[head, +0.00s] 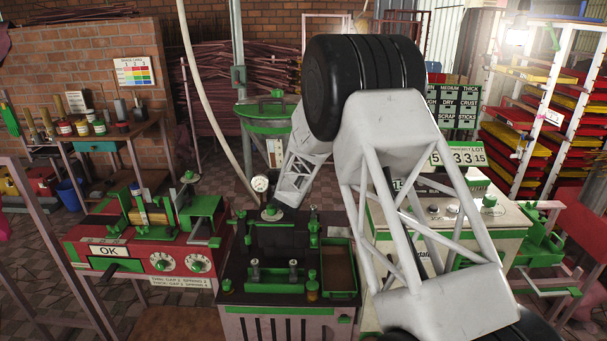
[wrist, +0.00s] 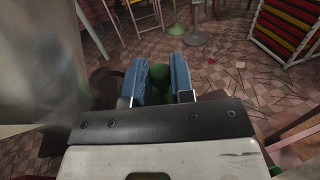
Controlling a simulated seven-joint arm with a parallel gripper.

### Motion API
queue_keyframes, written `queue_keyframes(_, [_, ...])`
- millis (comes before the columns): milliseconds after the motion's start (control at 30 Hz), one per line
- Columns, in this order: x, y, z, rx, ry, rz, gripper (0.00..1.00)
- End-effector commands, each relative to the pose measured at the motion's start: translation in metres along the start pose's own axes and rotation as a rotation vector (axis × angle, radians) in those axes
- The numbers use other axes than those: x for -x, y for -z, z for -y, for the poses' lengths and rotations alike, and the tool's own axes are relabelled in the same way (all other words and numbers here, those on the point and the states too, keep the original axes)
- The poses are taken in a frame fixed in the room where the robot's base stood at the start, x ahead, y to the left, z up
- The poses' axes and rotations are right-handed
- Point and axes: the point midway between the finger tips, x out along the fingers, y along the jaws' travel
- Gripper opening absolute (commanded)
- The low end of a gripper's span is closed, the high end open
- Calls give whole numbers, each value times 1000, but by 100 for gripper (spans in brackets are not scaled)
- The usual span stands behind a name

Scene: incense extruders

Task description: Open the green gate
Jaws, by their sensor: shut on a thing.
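In the wrist view, the two blue fingers of my gripper (wrist: 164,78) stand on either side of a rounded green knob (wrist: 160,76). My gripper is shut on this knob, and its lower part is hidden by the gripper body. Whether the knob belongs to the green gate cannot be told from this view. In the head view my own arm blocks the middle, and the fingers cannot be made out there. No part there is clearly recognisable as the gate.
A red machine (head: 150,262) with green fittings stands at the left. A dark-topped bench (head: 240,262) with green fixtures is in the centre. A pale machine (head: 497,222) stands right of my arm. A rack of coloured trays (head: 545,130) is at the far right.

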Motion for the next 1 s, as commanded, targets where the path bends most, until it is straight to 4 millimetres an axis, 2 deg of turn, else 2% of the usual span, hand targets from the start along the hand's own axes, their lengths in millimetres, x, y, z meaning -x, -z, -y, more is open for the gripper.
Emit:
queue_keyframes(233, [-2,0,7,0,1,0,0])
queue_keyframes(567, [-12,0,45,0,1,-1,0])
queue_keyframes(867, [-12,1,47,0,0,-1,0])
queue_keyframes(900, [-12,1,47,0,0,-1,24])
queue_keyframes(1000, [-12,1,47,0,0,-1,39])
